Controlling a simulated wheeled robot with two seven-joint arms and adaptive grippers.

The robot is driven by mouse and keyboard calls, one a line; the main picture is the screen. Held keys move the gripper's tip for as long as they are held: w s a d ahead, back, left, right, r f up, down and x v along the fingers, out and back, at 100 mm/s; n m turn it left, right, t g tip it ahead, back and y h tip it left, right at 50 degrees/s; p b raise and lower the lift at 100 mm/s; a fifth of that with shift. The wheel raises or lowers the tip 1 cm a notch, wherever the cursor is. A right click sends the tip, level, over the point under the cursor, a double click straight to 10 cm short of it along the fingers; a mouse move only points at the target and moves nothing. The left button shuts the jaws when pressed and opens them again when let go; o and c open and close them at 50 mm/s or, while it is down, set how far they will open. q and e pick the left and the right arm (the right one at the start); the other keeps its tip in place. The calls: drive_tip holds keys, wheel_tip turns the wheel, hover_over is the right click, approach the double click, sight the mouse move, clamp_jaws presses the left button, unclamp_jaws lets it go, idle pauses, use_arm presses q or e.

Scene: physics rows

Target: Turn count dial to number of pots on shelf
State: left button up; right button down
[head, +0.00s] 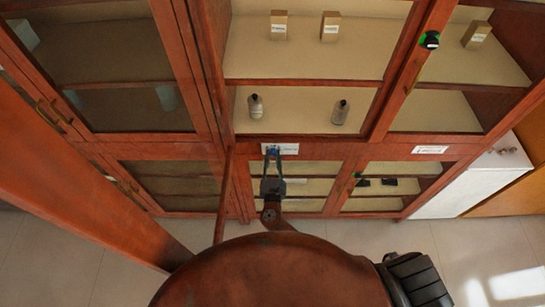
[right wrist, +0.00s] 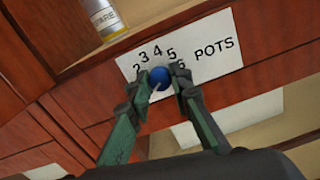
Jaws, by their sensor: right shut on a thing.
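The count dial is a blue knob (right wrist: 160,78) on a white plate (right wrist: 215,40) marked 2 to 6 and POTS. A small pale mark shows on the knob, but I cannot tell which number it points to. In the head view the plate (head: 289,149) sits on the wooden rail below the middle shelf. My right gripper (right wrist: 159,88) is shut on the knob, one finger on each side; it also shows in the head view (head: 271,155). Two grey containers (head: 255,106) (head: 340,112) stand apart on the shelf above; I cannot tell if they are pots. My left gripper is out of view.
Small tan boxes (head: 279,25) (head: 330,26) stand on the upper shelf, with another (head: 476,35) at the right. A green and black knob (head: 430,40) is on the right upright. Glass doors (head: 95,60) close the left cabinet. A wooden panel (head: 70,180) slants at the left.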

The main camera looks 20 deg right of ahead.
drive_tip(key=shift+m+b, duration=6.85)
drive_tip(key=shift+m, duration=0.25)
drive_tip(key=c, duration=1.7)
unclamp_jaws()
drive_tip(key=shift+c, duration=0.2)
drive_tip(key=v, duration=1.2)
